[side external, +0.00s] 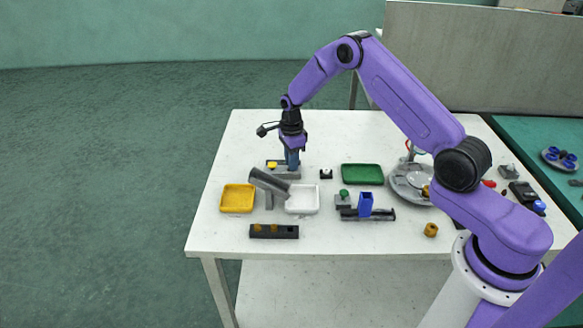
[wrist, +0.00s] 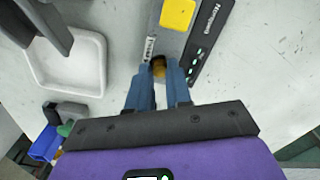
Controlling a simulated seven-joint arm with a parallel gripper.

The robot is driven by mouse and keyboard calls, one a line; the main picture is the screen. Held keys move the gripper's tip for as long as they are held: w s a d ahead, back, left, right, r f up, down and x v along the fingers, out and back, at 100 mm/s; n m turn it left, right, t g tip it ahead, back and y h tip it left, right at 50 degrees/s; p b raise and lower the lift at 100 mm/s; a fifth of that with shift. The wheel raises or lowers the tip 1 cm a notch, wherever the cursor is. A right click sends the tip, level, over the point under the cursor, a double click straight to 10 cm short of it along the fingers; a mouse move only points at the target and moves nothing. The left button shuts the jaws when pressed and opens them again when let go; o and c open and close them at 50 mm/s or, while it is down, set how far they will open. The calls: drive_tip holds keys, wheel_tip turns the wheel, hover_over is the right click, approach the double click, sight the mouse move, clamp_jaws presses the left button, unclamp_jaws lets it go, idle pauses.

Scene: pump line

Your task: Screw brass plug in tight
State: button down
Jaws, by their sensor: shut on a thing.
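My gripper (side external: 292,168) points straight down over a grey block (side external: 279,174) at the back left of the white table. In the wrist view its two blue fingers (wrist: 159,76) are shut on the brass plug (wrist: 158,67), at the near end of the grey block (wrist: 172,43). Only a small part of the plug shows between the fingertips. I cannot tell how deep it sits, as the fingers hide its lower part. A yellow square piece (wrist: 177,14) sits on the block beyond the plug and also shows in the side view (side external: 272,165).
A dark strip with small lights (wrist: 207,47) runs along the block's right side. A tilted grey tube (side external: 268,182) stands close in front. White (side external: 302,211), yellow (side external: 237,210) and green (side external: 362,183) trays are nearby. The table's left back corner is clear.

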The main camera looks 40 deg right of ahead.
drive_tip(key=shift+m, duration=0.4)
drive_tip(key=m, duration=0.2)
drive_tip(key=shift+a+m, duration=0.1)
drive_tip(key=shift+m, duration=0.3)
drive_tip(key=m, duration=0.4)
drive_tip(key=c, duration=1.2)
unclamp_jaws()
drive_tip(key=shift+c, duration=0.2)
drive_tip(key=shift+r, duration=0.1)
drive_tip(key=shift+r, duration=2.15)
